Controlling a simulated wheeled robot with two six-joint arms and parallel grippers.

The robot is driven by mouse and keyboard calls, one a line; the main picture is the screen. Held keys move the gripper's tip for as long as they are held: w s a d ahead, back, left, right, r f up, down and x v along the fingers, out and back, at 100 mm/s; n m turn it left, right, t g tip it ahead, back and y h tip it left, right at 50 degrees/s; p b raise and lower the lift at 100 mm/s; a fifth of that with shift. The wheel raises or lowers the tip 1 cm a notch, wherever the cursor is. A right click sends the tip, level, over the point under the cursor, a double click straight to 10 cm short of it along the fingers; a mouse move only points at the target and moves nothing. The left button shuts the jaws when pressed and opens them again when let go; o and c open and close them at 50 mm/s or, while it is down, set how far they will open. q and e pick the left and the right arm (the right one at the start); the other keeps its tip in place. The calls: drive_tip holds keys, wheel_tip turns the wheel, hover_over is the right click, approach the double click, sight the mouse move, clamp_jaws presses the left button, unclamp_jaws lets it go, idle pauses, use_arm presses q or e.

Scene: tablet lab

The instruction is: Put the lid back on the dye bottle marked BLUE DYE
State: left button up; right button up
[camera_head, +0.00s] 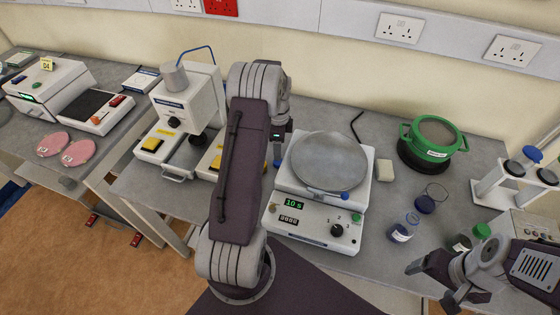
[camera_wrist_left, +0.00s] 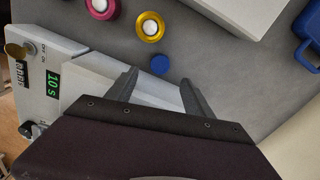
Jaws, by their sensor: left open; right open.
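A small open bottle with blue contents and a white label (camera_head: 403,231) stands on the bench at the right; its print is too small to read. A small round blue lid (camera_wrist_left: 160,64) lies on the grey bench in the left wrist view, just beyond my fingertips. My left gripper (camera_wrist_left: 159,77) is open and empty, pointing down at the lid; in the head view my arm hides most of this spot. My right gripper (camera_head: 430,286) is open and empty at the lower right, in front of the bottle and apart from it.
Yellow (camera_wrist_left: 150,27) and pink (camera_wrist_left: 103,7) round pieces lie near the blue lid.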

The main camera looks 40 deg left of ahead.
sight(278, 163)
use_arm(q)
wheel_tip(278, 163, down, 3)
drive_tip(key=shift+w+r, duration=0.15)
drive_tip(key=shift+p, duration=0.3)
drive_tip(key=shift+s+f+p, duration=0.2)
drive_tip(key=shift+f+p, duration=0.1)
wheel_tip(278, 163, down, 4)
drive_tip(key=shift+a+f+p, duration=0.1)
drive_tip(key=shift+f+p, duration=0.15)
drive_tip(key=shift+p, duration=0.35)
